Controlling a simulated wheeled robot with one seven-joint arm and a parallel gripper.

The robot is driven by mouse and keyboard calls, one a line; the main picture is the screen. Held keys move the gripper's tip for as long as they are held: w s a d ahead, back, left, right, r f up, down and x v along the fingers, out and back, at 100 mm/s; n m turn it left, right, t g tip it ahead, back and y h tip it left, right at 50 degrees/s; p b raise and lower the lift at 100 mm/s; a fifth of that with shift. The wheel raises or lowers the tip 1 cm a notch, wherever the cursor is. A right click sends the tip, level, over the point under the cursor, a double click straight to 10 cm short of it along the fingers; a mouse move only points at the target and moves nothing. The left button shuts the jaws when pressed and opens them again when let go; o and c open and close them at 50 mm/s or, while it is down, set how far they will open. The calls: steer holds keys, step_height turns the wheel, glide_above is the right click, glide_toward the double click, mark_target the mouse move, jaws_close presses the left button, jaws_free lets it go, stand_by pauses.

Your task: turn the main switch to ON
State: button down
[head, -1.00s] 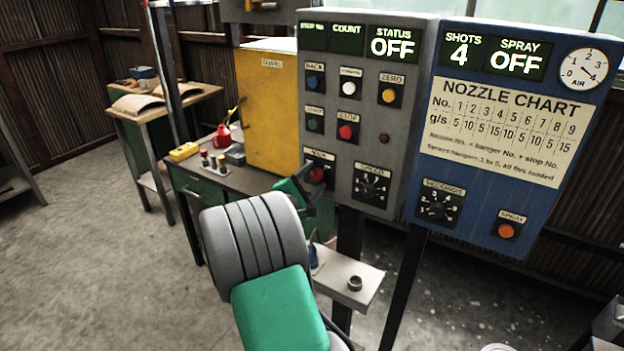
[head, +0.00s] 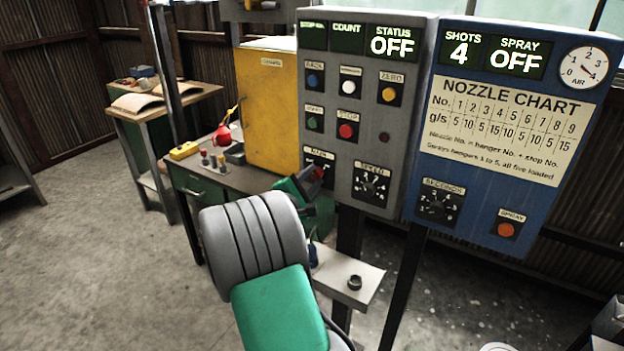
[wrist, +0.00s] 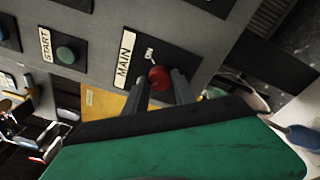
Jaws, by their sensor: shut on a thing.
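The main switch is a red knob (wrist: 159,78) on a dark plate (wrist: 150,58) labelled MAIN, with an ON mark just above the knob in the wrist view. In the head view its plate (head: 320,157) is at the lower left of the grey control panel (head: 372,120), partly hidden by my gripper. My gripper (head: 314,177) reaches the panel from the lower left. Its two grey fingers (wrist: 160,86) are shut on the red knob, one on each side. I cannot tell the knob's exact angle. The STATUS display (head: 391,42) reads OFF.
START (wrist: 65,55) is near the fingers; STOP (head: 347,131) and the SPEED dial (head: 371,185) are close too. A blue nozzle panel (head: 500,130) stands at the right. A small shelf (head: 340,275) sits below, and a yellow cabinet (head: 270,110) stands behind.

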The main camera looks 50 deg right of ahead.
steer(key=shift+f+b, duration=0.15)
steer(key=shift+b, duration=0.15)
steer(key=m+b, duration=0.4)
steer(key=b, duration=0.1)
steer(key=shift+f+m+h, duration=0.25)
steer(key=shift+m+h, duration=0.05)
steer(key=m+b, duration=0.4)
steer(key=b, duration=0.2)
steer(key=shift+m+b, duration=0.4)
steer(key=m+b, duration=0.3)
steer(key=m+g+b, duration=0.1)
steer(key=m+b, duration=0.1)
steer(key=b, duration=0.2)
steer(key=shift+w+m+h, duration=0.1)
steer(key=shift+m+h, duration=0.2)
steer(key=shift+m, duration=0.1)
steer(key=m+b, duration=0.2)
steer(key=b, duration=0.1)
steer(key=shift+r+m, duration=0.15)
steer(key=shift+m, duration=0.25)
steer(key=shift+r+m+g+b, duration=0.15)
steer(key=shift+m+g+b, duration=0.3)
steer(key=shift+b, duration=0.25)
steer(key=shift+r, duration=0.1)
steer(key=c, duration=1)
jaws_free()
steer(key=shift+c, duration=0.2)
